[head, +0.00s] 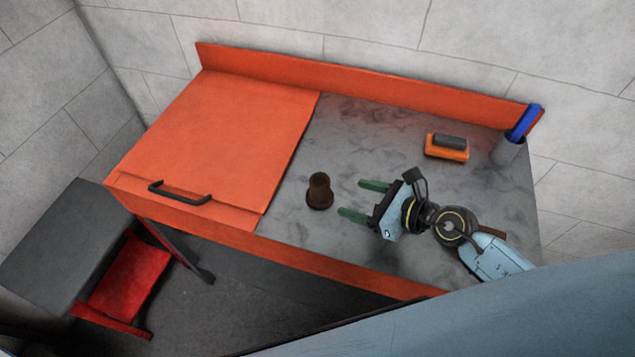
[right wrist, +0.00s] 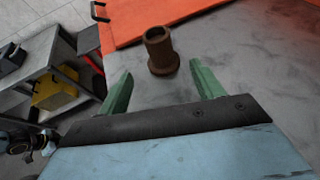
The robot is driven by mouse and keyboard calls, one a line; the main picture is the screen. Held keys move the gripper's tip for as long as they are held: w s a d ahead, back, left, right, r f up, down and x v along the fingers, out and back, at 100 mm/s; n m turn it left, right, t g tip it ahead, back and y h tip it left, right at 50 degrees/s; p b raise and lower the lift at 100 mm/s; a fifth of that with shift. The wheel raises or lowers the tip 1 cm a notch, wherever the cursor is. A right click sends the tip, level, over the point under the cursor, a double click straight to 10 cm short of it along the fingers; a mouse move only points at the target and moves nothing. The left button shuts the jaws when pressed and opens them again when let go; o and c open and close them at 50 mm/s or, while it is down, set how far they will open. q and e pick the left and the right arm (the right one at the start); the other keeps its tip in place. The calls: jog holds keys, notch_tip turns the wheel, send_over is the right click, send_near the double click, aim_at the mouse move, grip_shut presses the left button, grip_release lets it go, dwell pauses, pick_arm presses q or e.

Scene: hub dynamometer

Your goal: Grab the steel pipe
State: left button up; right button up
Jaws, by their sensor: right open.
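The steel pipe (head: 320,191) is a short, brown, rusty piece with a wider base, standing upright on the grey worktop just right of the orange panel. It also shows in the right wrist view (right wrist: 160,50), where its open top is visible, ahead of and between the fingers. My right gripper (head: 357,199) is open and empty, with its green fingers pointing left toward the pipe, a short gap away. In the right wrist view the gripper (right wrist: 157,88) has its fingers spread wider than the pipe. My left gripper is not in view.
The orange panel (head: 225,130) with a black handle (head: 180,192) covers the bench's left part. A dark cart (head: 60,235) stands left. Worktop around the pipe is clear.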

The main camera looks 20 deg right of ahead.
aim_at(328, 191)
jog(key=x, duration=0.6)
jog(key=shift+a, duration=0.15)
jog(key=x, duration=0.6)
jog(key=shift+w+a+b, duration=0.1)
jog(key=shift+w+b, duration=0.15)
jog(key=shift+b, duration=0.1)
jog(key=shift+r, duration=0.1)
jog(key=c, duration=1.3)
